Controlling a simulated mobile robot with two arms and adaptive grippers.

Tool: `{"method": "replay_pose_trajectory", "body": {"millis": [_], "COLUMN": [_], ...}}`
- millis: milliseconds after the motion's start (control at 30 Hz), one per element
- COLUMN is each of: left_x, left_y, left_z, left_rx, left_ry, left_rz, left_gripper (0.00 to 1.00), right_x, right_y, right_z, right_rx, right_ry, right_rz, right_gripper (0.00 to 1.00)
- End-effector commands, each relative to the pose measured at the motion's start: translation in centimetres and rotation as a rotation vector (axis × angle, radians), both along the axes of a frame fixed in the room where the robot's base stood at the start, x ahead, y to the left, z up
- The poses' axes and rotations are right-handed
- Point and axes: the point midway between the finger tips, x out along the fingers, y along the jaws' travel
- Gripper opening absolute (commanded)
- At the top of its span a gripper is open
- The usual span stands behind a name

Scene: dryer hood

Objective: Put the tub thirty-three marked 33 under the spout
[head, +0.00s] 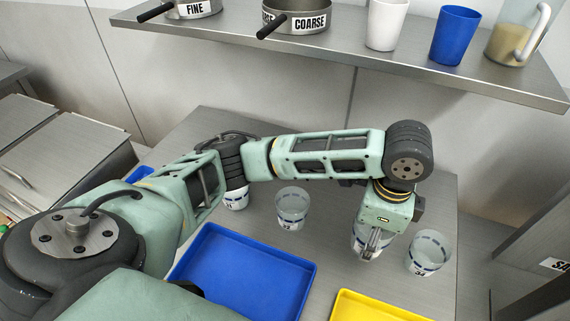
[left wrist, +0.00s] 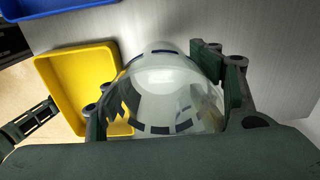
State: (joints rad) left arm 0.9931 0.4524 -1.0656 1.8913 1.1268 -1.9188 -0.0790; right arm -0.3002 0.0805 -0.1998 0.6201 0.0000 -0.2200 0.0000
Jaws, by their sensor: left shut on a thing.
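My left gripper (head: 372,240) points down at the right part of the steel table and is shut around a clear tub (head: 361,246) with a white-and-blue band. The fingers cover most of this tub, and I cannot read its number. In the left wrist view the clear tub (left wrist: 165,90) sits between the two finger pads of my left gripper (left wrist: 170,95). Similar tubs stand in the same row: one (head: 236,199) partly behind my arm, one marked 32 (head: 291,207), and one marked 34 (head: 428,252) just right of the gripper. No spout shows. My right gripper is not seen.
A blue tray (head: 245,270) and a yellow tray (head: 375,306) lie in front of the tubs. A shelf (head: 330,50) above holds pans marked FINE (head: 196,8) and COARSE (head: 300,18), a white cup (head: 386,25), a blue cup (head: 455,36) and a jug (head: 515,35).

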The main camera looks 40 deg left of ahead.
Motion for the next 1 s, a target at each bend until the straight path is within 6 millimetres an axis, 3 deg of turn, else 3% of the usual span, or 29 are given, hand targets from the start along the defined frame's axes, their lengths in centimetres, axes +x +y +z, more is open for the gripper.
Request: {"method": "replay_pose_trajectory", "body": {"millis": [500, 733, 1000], "left_x": [1.3, 1.5, 1.5], "left_y": [10.0, 11.4, 11.4], "left_z": [-5.9, -7.3, -10.7], "left_rx": [0.002, 0.0, 0.001], "left_ry": [0.003, 0.002, 0.0], "left_rz": [-0.003, -0.007, -0.006], "left_gripper": [0.36, 0.36, 0.36], "right_x": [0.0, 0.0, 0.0], "right_y": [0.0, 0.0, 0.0], "right_z": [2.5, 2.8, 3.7], "right_rx": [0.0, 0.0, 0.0], "right_ry": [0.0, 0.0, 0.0], "right_rz": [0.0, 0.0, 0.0], "right_gripper": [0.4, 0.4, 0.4]}}
